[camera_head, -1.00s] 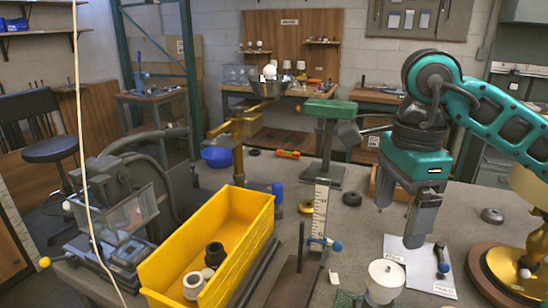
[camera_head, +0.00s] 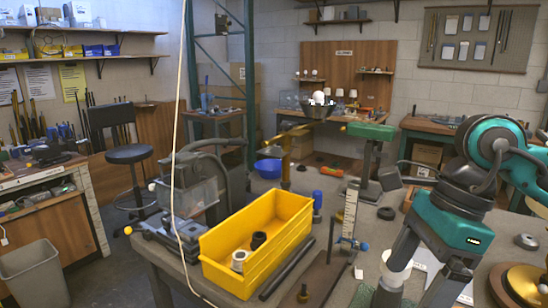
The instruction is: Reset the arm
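My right arm comes in from the right. Its teal and black gripper (camera_head: 413,296) points down over the right side of the workbench, with its two grey fingers spread apart. A white rounded part (camera_head: 398,272) shows right at the left finger; I cannot tell whether they touch. I see nothing clearly held between the fingers, though the fingertips run near the bottom edge. My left arm and gripper are not in view.
A yellow bin (camera_head: 225,262) with small dark and white parts stands on the bench, with an upright ruler (camera_head: 350,212) to its right. A brass part on a wooden base (camera_head: 500,287) is at the lower right. A grey waste bin (camera_head: 33,273) stands at the lower left.

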